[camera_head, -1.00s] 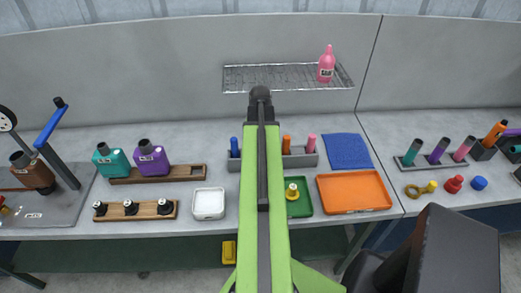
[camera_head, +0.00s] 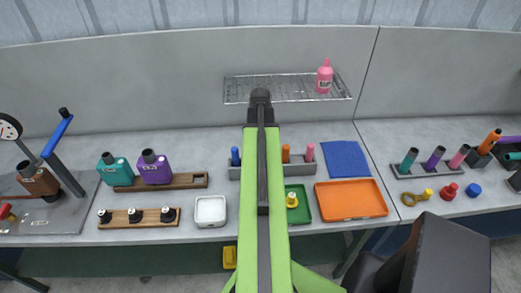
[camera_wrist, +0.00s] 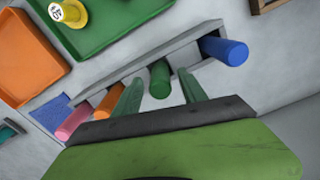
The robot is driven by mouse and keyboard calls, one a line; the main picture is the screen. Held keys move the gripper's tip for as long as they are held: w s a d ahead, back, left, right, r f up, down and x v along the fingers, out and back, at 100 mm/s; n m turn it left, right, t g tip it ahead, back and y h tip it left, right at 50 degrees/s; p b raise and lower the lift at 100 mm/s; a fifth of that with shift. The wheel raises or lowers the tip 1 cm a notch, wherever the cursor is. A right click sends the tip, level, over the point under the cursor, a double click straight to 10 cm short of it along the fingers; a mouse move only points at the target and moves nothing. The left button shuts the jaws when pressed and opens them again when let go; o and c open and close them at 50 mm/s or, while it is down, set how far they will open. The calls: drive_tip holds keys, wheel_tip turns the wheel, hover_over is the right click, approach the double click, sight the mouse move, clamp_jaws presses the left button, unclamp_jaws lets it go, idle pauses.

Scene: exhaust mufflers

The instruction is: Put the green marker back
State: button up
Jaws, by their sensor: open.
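In the wrist view a green marker (camera_wrist: 160,80) stands at the grey marker holder (camera_wrist: 135,67), between the blue marker (camera_wrist: 226,51) and the orange marker (camera_wrist: 108,103). Its lower end appears to sit in the holder, though I cannot tell how deep. My gripper (camera_wrist: 159,77) is open, with one green finger on each side of the green marker and visible gaps. In the head view the holder (camera_head: 234,173) stands on the bench, and my arm hides its middle, the green marker and the gripper.
A pink marker (camera_wrist: 75,123) stands at the holder's other end. A green tray (camera_head: 301,214) with a yellow piece (camera_head: 292,200), an orange tray (camera_head: 352,212) and a blue cloth (camera_head: 346,159) lie nearby. A wire shelf (camera_head: 289,88) with a pink bottle (camera_head: 324,77) hangs above.

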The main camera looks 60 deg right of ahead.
wheel_tip(320, 180, up, 8)
drive_tip(key=p, duration=0.6)
drive_tip(key=shift+r, duration=0.1)
drive_tip(key=shift+w+a, duration=0.15)
drive_tip(key=w+a+n, duration=0.4)
drive_tip(key=w+a, duration=0.7)
drive_tip(key=a, duration=0.1)
drive_tip(key=w+a+n, duration=0.3)
drive_tip(key=a, duration=0.9)
drive_tip(key=w+a+n, duration=0.3)
drive_tip(key=w+a, duration=0.1)
drive_tip(key=a, duration=0.9)
drive_tip(key=w+a+n, duration=0.3)
drive_tip(key=a, duration=0.9)
drive_tip(key=shift+w+a+n, duration=0.15)
drive_tip(key=shift+w+n, duration=0.1)
drive_tip(key=shift+n, duration=0.15)
